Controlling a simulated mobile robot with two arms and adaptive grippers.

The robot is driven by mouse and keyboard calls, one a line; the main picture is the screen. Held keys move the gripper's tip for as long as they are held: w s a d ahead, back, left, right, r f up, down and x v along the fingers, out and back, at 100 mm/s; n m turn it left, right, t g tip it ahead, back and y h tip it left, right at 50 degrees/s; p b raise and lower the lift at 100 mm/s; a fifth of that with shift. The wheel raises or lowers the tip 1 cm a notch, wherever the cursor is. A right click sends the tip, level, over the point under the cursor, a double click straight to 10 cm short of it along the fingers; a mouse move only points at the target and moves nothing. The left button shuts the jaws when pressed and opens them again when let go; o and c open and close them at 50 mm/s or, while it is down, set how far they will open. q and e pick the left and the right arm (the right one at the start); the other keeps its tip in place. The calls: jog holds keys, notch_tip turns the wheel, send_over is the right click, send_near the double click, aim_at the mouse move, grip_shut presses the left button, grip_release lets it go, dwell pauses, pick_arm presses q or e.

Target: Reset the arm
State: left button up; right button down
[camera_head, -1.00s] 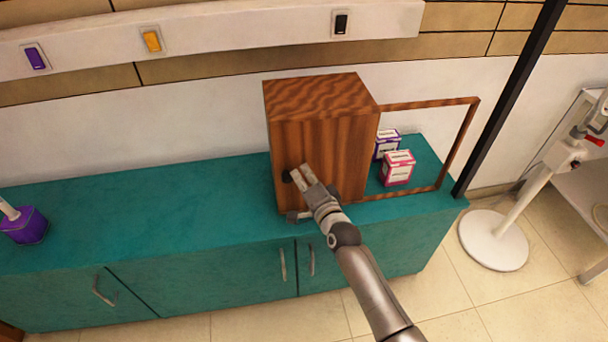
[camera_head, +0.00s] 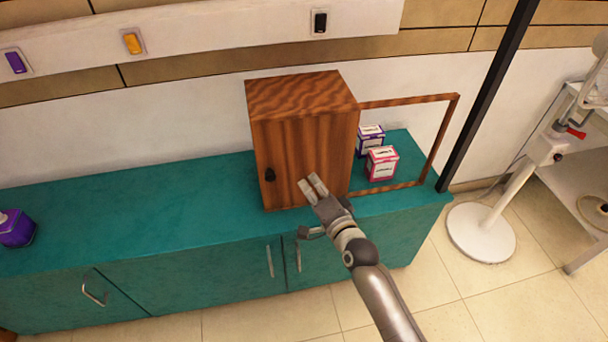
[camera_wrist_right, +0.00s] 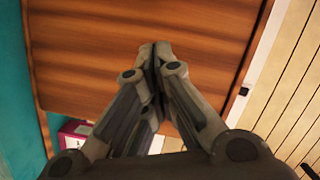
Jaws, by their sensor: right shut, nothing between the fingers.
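My right gripper (camera_head: 313,187) is in front of the brown wooden cabinet (camera_head: 290,150), whose front door is closed. The fingers are shut and empty in the right wrist view (camera_wrist_right: 155,55), with the wooden surface (camera_wrist_right: 90,50) behind them. In the head view the fingertips overlap the lower right part of the door; I cannot tell whether they touch it. A dark round knob (camera_head: 269,175) is on the left side of the door, apart from the fingers. My left gripper is not in view.
The cabinet stands on a teal counter (camera_head: 130,205). Beside it, a purple box (camera_head: 370,139) and a pink box (camera_head: 382,163) stand by an open wooden frame (camera_head: 440,140). A purple container (camera_head: 16,229) is at far left. A white stand (camera_head: 481,232) is on the right floor.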

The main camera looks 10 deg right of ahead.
jog(key=shift+v, duration=1.2)
jog(key=s+d+f+n+g+h, duration=0.1)
jog(key=s+f+n+g, duration=0.15)
jog(key=s+f, duration=0.65)
jog(key=s+d+f+n+g+h, duration=0.1)
jog(key=s+d+f+n+g, duration=0.15)
jog(key=f, duration=1.15)
jog(key=s+d+f+n+g, duration=0.1)
jog(key=s+f+n+g, duration=0.15)
jog(key=s+f, duration=0.65)
jog(key=s+d+f+n+g, duration=0.1)
jog(key=s+d+f+g, duration=0.1)
jog(key=s+f, duration=0.3)
jog(key=s+d+f+n+g+h, duration=0.1)
jog(key=s+f, duration=0.5)
jog(key=s, duration=0.7)
jog(key=s+d+f+n+g+h, duration=0.1)
jog(key=s+d+f+n+g, duration=0.2)
jog(key=s, duration=0.6)
notch_tip(320, 180, down, 3)
jog(key=shift+s+d+f+g, duration=0.15)
jog(key=shift+s+d+g, duration=0.25)
jog(key=shift+g, duration=0.55)
jog(key=shift+n, duration=0.25)
